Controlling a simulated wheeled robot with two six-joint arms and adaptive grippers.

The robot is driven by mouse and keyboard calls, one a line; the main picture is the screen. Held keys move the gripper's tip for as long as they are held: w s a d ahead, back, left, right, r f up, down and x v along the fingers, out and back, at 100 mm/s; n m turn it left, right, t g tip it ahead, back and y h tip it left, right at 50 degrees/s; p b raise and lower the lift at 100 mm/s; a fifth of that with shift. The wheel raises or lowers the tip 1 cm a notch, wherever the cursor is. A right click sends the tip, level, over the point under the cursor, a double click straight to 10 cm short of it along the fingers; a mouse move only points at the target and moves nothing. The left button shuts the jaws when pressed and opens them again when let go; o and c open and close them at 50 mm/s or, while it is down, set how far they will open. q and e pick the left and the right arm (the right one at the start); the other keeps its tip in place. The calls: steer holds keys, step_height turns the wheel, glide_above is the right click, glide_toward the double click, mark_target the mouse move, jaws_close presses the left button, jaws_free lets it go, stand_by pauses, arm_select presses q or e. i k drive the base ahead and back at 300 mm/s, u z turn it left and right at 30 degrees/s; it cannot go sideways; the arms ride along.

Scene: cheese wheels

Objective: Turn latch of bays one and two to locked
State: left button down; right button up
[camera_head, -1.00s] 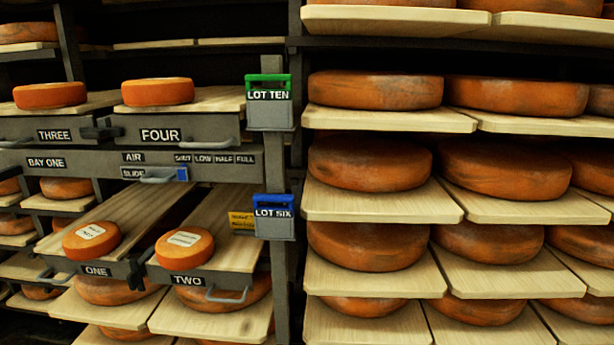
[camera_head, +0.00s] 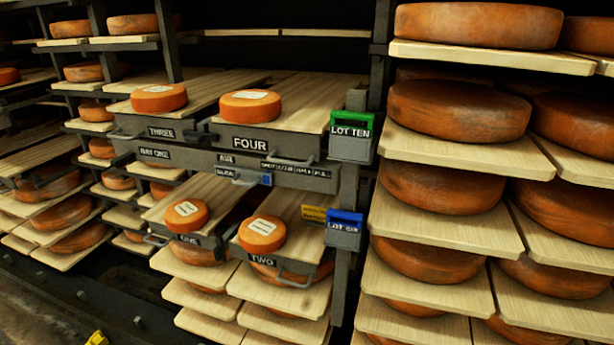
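Bay board ONE (camera_head: 184,239) and bay board TWO (camera_head: 258,260) sit side by side on the lower level of the rack, each with a metal handle at its front. A small labelled cheese (camera_head: 186,216) rests on ONE and another labelled cheese (camera_head: 262,234) on TWO. A dark latch (camera_head: 222,243) is between the two fronts; it is small and I cannot tell its exact angle. A similar dark latch (camera_head: 200,137) lies between boards THREE (camera_head: 160,132) and FOUR (camera_head: 251,143) above. Neither of my grippers is in view.
A rail with a blue slide (camera_head: 267,179) runs between the levels. A green-topped LOT TEN box (camera_head: 350,135) and a blue-topped LOT SIX box (camera_head: 343,230) hang on the post. Shelves of large cheese wheels (camera_head: 455,110) stand to the right. A yellow object (camera_head: 97,338) is at the bottom left.

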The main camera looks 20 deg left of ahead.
mark_target(220, 253)
steer(key=u, duration=0.5)
steer(key=k, duration=0.65)
steer(key=u, duration=0.85)
steer(key=i, duration=0.75)
steer(key=z, duration=0.7)
steer(key=i, duration=0.75)
steer(key=z, duration=0.8)
